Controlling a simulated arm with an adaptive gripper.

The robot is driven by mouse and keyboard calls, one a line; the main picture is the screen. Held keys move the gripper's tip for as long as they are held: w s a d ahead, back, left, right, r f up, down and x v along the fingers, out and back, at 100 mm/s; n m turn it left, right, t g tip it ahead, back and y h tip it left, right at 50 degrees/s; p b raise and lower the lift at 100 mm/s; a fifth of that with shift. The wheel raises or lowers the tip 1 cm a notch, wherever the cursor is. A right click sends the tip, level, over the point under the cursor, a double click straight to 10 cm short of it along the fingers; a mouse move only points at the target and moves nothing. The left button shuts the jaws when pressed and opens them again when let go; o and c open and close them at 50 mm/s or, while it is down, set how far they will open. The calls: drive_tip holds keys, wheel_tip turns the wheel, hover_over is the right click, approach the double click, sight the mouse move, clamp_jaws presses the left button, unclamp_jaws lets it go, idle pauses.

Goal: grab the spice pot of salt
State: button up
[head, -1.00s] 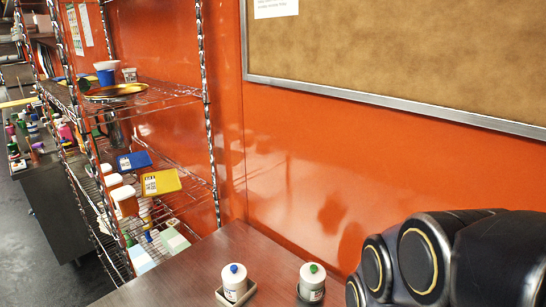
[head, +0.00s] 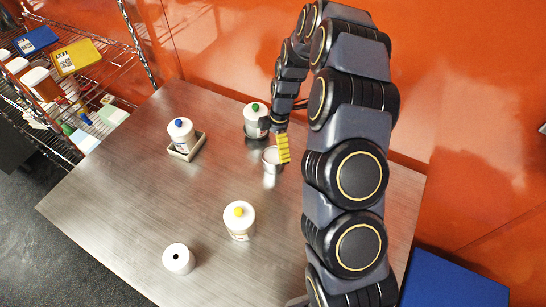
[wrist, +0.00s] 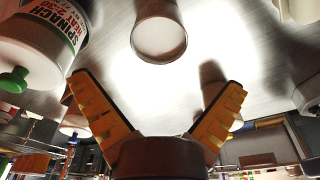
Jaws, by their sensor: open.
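A small metal pot with a pale, whitish top (head: 270,168) stands on the steel table, close beside my gripper; it appears to be the salt pot, though I see no label on it. In the wrist view the pot (wrist: 158,42) is beyond the fingertips, roughly centred between them and not touched. My gripper (wrist: 158,88) is open and empty, its two yellow ribbed fingers spread wide. In the head view one yellow finger of my gripper (head: 283,148) shows just right of the pot, partly overlapping its edge.
A green-knobbed white jar (head: 255,113) stands just behind the pot; its label reads spinach in the wrist view (wrist: 45,35). A blue-knobbed jar (head: 181,131) sits in a square tray (head: 200,142). The table's left is clear.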

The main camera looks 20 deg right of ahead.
sight(274, 155)
wheel_tip(274, 155, down, 8)
drive_tip(key=shift+w, duration=0.1)
drive_tip(key=c, duration=1.1)
